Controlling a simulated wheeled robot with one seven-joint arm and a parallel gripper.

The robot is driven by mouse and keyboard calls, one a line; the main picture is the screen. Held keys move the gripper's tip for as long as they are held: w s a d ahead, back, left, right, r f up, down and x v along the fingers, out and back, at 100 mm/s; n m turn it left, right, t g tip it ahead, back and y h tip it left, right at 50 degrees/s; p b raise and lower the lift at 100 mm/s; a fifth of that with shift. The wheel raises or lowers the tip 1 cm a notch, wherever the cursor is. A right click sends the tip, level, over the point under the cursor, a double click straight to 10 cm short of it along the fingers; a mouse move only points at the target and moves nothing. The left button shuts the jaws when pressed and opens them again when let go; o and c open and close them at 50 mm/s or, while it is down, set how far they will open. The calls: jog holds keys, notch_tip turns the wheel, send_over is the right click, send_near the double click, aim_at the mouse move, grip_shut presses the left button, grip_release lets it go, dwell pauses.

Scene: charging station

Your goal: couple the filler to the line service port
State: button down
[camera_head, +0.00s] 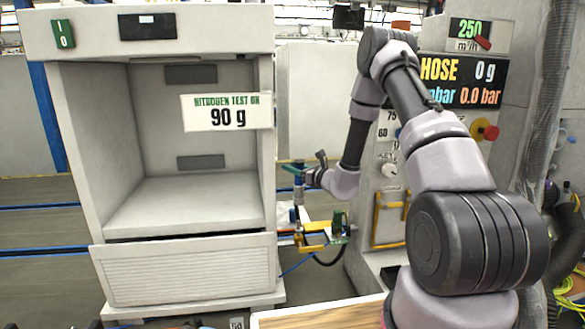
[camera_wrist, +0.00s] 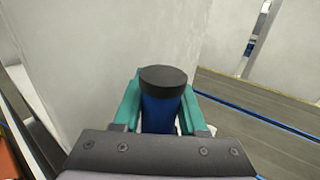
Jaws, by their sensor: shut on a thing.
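My gripper (camera_head: 296,170) is to the right of the white cabinet, with its teal fingers shut on a blue cylinder (camera_head: 298,190) with a black cap, which looks like the filler. In the wrist view the blue cylinder (camera_wrist: 159,113) stands between both teal fingers, its black cap towards the camera. Below and to the right of the gripper are yellow pipe fittings (camera_head: 312,240) and a green upright part (camera_head: 338,222). The line service port may be among them, but it is too small to tell. The filler's lower end is not clear against the fittings.
The open white cabinet (camera_head: 90,140) with a "90 g" sign (camera_head: 228,112) stands at the left, close to my gripper. The grey control machine (camera_head: 372,215) with the "HOSE 0 g, 0.0 bar" display (camera_head: 460,82) stands at the right. A wooden top (camera_head: 318,314) is at the front.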

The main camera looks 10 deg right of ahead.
aim_at(303, 199)
jog(key=shift+f, duration=5.45)
jog(key=shift+c, duration=1.9)
grip_release()
jog(key=v, duration=1)
jog(key=shift+s+d, duration=0.25)
jog(key=shift+s, duration=0.1)
